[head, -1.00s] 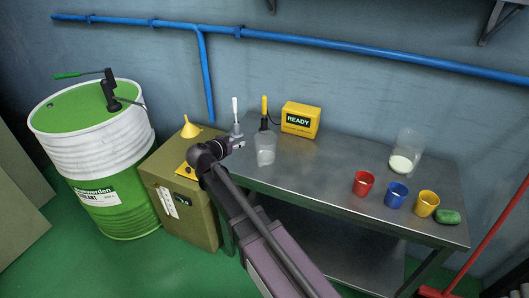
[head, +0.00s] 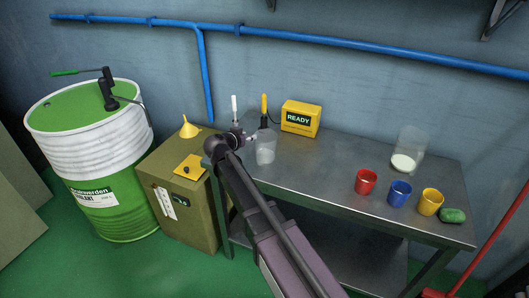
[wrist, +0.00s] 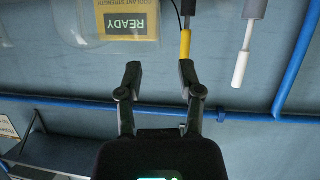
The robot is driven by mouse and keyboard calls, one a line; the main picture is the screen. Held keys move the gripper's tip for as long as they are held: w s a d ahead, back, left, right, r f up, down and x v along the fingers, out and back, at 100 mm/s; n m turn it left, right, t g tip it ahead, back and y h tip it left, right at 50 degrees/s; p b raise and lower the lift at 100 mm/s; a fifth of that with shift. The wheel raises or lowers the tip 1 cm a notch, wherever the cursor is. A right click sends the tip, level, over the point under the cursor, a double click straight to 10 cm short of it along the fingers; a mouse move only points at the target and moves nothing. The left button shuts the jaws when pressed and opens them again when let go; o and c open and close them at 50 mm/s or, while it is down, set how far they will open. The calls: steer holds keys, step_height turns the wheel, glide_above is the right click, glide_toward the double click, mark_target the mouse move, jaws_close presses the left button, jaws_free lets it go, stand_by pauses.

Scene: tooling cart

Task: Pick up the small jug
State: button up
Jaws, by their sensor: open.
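A small clear jug (head: 265,149) stands upright near the left end of the metal bench, in front of the yellow-handled tool. A taller clear container (head: 408,150) with white contents stands at the right of the bench. My gripper (head: 248,139) is just left of the small jug in the head view, seemingly apart from it. In the wrist view my gripper (wrist: 160,72) has its two fingers spread, with nothing between them. A see-through rounded shape (wrist: 88,22) at that view's top left looks like a clear vessel; I cannot tell which.
A yellow READY box (head: 301,118), a yellow-handled tool (head: 264,108) and a white-handled tool (head: 234,107) stand behind the small jug. Red (head: 366,181), blue (head: 399,193) and yellow (head: 430,202) cups sit at the right. The bench (head: 310,165) is clear between.

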steer(key=shift+w+d, duration=0.1)
steer(key=shift+w, duration=0.05)
steer(key=shift+b+x, duration=1.05)
steer(key=shift+x, duration=1.5)
steer(key=shift+f, duration=0.1)
jaws_close()
